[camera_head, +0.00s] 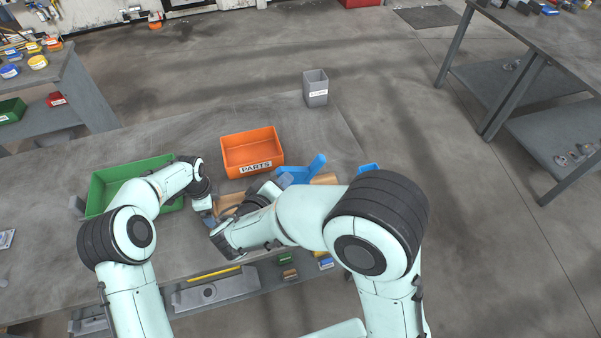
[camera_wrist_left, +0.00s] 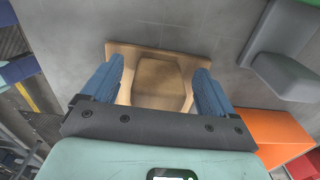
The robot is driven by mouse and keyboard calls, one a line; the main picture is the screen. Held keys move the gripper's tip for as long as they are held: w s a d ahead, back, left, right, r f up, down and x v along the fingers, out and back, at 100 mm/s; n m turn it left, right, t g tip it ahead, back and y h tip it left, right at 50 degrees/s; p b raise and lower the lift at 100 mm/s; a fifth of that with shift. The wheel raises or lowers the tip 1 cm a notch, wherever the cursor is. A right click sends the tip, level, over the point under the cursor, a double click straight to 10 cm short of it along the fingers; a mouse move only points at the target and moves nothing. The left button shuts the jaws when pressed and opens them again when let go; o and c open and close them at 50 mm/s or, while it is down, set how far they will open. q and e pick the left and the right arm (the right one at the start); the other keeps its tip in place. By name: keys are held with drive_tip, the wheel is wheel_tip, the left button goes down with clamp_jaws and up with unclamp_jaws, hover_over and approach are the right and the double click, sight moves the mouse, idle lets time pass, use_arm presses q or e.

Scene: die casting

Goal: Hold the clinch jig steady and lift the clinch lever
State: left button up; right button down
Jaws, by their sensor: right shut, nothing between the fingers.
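A tan block with a darker raised or recessed middle (camera_wrist_left: 160,85) lies on the grey table in the left wrist view; I cannot tell whether it is the clinch jig. My left gripper (camera_wrist_left: 158,92) has its two blue fingers spread on either side of the block's middle, with visible gaps inside them; contact is unclear. In the head view, my left gripper (camera_head: 207,212) is low over the table beside a tan piece (camera_head: 228,202). My right gripper (camera_head: 284,181) is shut and empty, close to a bright blue piece (camera_head: 316,165). The clinch lever is not clearly identifiable.
An orange PARTS bin (camera_head: 252,152) stands behind the grippers. A green bin (camera_head: 110,185) is at the left. A grey bracket-like part (camera_wrist_left: 285,65) shows near the block. A grey bin (camera_head: 315,88) stands at the back. Table between bins is partly clear.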

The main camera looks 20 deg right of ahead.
use_arm(q)
drive_tip(key=shift+s+a+f, duration=0.15)
drive_tip(key=shift+a+f, duration=0.05)
wheel_tip(320, 180, up, 12)
drive_tip(key=shift+d+r, duration=0.15)
drive_tip(key=shift+r, duration=0.05)
idle(0.3)
